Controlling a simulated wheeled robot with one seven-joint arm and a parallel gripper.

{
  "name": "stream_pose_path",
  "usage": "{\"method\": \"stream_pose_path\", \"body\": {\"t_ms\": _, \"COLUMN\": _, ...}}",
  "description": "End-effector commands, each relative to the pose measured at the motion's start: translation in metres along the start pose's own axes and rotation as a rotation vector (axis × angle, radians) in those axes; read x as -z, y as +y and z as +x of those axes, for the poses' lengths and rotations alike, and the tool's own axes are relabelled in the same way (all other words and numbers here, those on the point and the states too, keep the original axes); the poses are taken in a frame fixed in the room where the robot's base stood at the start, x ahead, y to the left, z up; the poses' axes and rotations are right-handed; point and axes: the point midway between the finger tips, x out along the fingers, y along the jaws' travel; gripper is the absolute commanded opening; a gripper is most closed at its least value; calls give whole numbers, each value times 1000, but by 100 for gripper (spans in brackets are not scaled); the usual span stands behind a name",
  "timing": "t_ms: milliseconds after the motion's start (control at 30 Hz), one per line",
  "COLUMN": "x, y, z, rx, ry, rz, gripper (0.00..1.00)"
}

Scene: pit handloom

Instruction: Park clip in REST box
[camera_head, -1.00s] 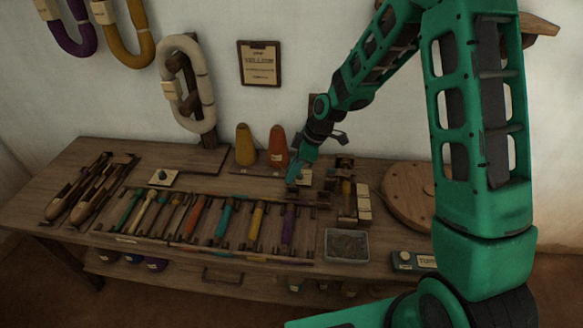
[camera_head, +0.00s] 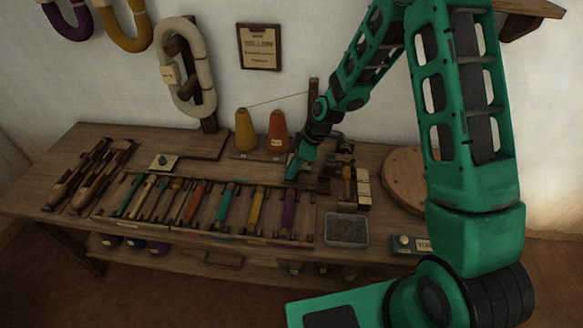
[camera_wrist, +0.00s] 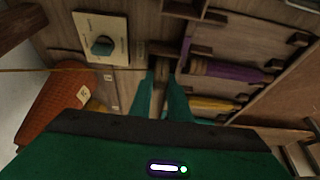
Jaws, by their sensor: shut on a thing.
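My gripper (camera_head: 291,174) is low over the back of the bench, right of the orange cone. In the wrist view its two teal fingers (camera_wrist: 160,98) are closed around a small brown wooden piece (camera_wrist: 161,74), likely the clip, which is mostly hidden between them. A thin yellow thread (camera_wrist: 70,69) runs from the left to this piece. I cannot make out a label reading REST. A dark open wooden compartment (camera_wrist: 184,9) shows at the top of the wrist view, but I cannot tell whether it is the REST box.
A card with a teal knob (camera_wrist: 103,46) lies near the fingers. Purple (camera_head: 288,213) and yellow (camera_head: 257,208) bobbins lie in a rack. Yellow (camera_head: 245,130) and orange (camera_head: 278,132) cones stand behind. A grey tray (camera_head: 346,229) and a round wooden disc (camera_head: 403,172) are right.

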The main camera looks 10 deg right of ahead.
Motion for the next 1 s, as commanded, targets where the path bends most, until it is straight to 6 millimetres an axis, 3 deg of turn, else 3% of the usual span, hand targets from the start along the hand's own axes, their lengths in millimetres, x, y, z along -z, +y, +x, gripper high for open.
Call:
{"method": "stream_pose_path", "body": {"t_ms": 233, "x": 0, "y": 0, "z": 0, "rx": 0, "ry": 0, "rz": 0, "gripper": 0}}
{"method": "stream_pose_path", "body": {"t_ms": 267, "x": 0, "y": 0, "z": 0, "rx": 0, "ry": 0, "rz": 0, "gripper": 21}}
{"method": "stream_pose_path", "body": {"t_ms": 333, "x": 0, "y": 0, "z": 0, "rx": 0, "ry": 0, "rz": 0, "gripper": 38}}
{"method": "stream_pose_path", "body": {"t_ms": 533, "x": 0, "y": 0, "z": 0, "rx": 0, "ry": 0, "rz": 0, "gripper": 38}}
{"method": "stream_pose_path", "body": {"t_ms": 567, "x": 0, "y": 0, "z": 0, "rx": 0, "ry": 0, "rz": 0, "gripper": 41}}
{"method": "stream_pose_path", "body": {"t_ms": 600, "x": 0, "y": 0, "z": 0, "rx": 0, "ry": 0, "rz": 0, "gripper": 50}}
{"method": "stream_pose_path", "body": {"t_ms": 1000, "x": 2, "y": 0, "z": -5, "rx": -1, "ry": 1, "rz": -1, "gripper": 51}}
